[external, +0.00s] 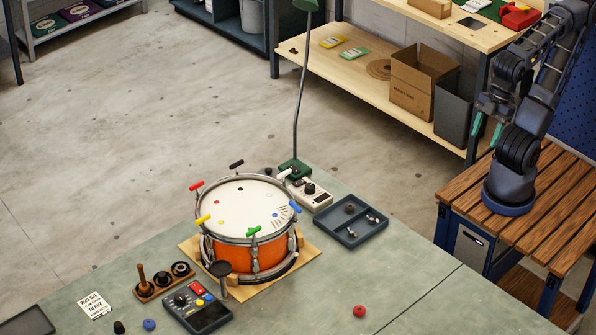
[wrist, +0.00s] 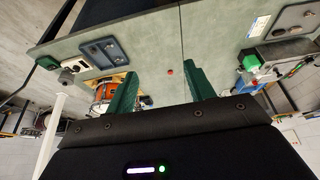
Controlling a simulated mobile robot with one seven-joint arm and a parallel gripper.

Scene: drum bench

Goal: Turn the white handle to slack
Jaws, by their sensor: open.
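The orange drum (external: 238,255) stands on a wooden board on the green bench, with coloured handles around its rim. The white handle (external: 284,174) is at the drum's far right side, between the black and blue handles, close to a green lamp base. My gripper (external: 487,130) is high at the right, open and empty, well away from the drum. In the wrist view its green fingers (wrist: 160,78) are apart, and the drum (wrist: 103,93) is partly hidden behind the left finger. The white handle cannot be made out there.
Beside the drum are a white box with a black knob (external: 309,194) and a grey tray (external: 351,221). The lamp's thin stem (external: 299,95) rises behind the drum. A red knob (external: 359,311) lies on the otherwise clear bench at right. A dark device (external: 197,306) is in front.

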